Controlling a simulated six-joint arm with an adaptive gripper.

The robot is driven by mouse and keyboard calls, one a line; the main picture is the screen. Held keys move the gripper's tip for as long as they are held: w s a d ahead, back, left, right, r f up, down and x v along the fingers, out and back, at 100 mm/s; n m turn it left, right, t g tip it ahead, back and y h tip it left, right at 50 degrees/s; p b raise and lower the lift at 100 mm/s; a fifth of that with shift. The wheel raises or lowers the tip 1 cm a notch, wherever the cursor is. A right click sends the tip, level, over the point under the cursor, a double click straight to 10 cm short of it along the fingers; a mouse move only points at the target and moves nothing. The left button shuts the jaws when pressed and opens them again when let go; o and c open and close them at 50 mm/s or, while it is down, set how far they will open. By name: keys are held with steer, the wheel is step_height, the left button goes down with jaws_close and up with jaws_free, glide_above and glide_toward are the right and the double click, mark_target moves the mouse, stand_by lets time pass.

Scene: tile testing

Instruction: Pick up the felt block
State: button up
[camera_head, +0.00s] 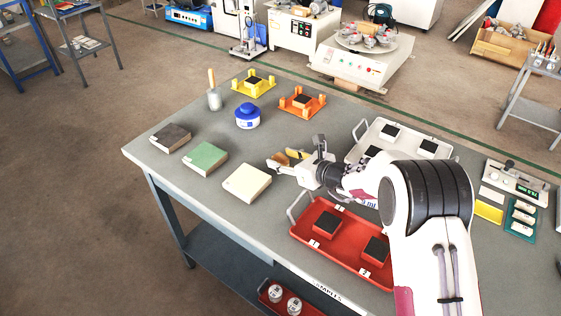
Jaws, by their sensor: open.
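Three flat blocks lie in a row near the table's left front: a dark brown one (171,137), a green one (205,157) and a cream one (247,182). No label shows which of them is felt. My gripper (274,161) is open, with its fingers pointing left. It appears just behind and to the right of the cream block, apart from it, and nothing shows between its fingers. A small yellow-brown thing (297,153) shows right beside the fingers; I cannot tell what it is.
A red tray (333,261) with dark-topped blocks lies in front of my arm, and a white tray (363,130) behind it. A blue-lidded jar (247,117), a pot with a handle (214,99), and yellow (241,86) and orange (317,101) fixtures stand further back.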

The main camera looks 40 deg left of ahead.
mark_target(284, 160)
steer(key=c, duration=1.2)
steer(key=shift+o, duration=0.2)
steer(key=shift+r, duration=0.1)
step_height(284, 160, up, 10)
stand_by(0.5)
